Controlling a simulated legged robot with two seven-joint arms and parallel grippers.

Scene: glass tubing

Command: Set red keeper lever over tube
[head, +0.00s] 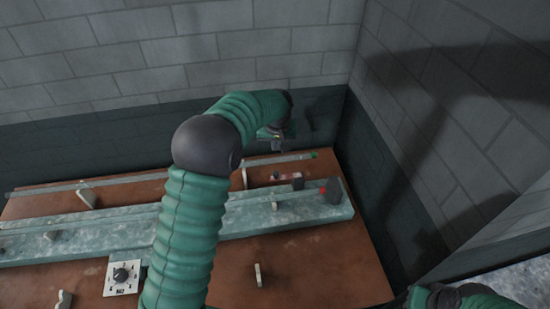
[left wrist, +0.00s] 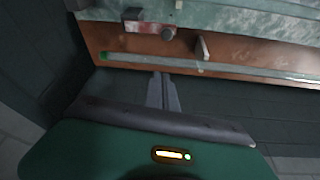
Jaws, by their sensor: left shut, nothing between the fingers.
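A long thin glass tube (head: 130,180) runs along the back of the brown board, with a green right end (head: 314,155). In the left wrist view the tube (left wrist: 250,71) shows with its green end (left wrist: 104,56) at left. A small reddish lever piece (head: 297,176), apparently the red keeper lever, is in front of the tube near that end. In the left wrist view the lever (left wrist: 150,27) lies beside the tube, apart from it, with a grey round knob. My left gripper (head: 277,141) is beyond the tube. Its fingers (left wrist: 161,80) are shut and empty.
A pale speckled rail (head: 250,217) crosses the brown board (head: 325,270). A dark block (head: 334,191) with a red spot is at its right end. Pale upright supports (head: 87,196) stand on the board. A white dial plate (head: 122,275) is at front. Walls close the back and right.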

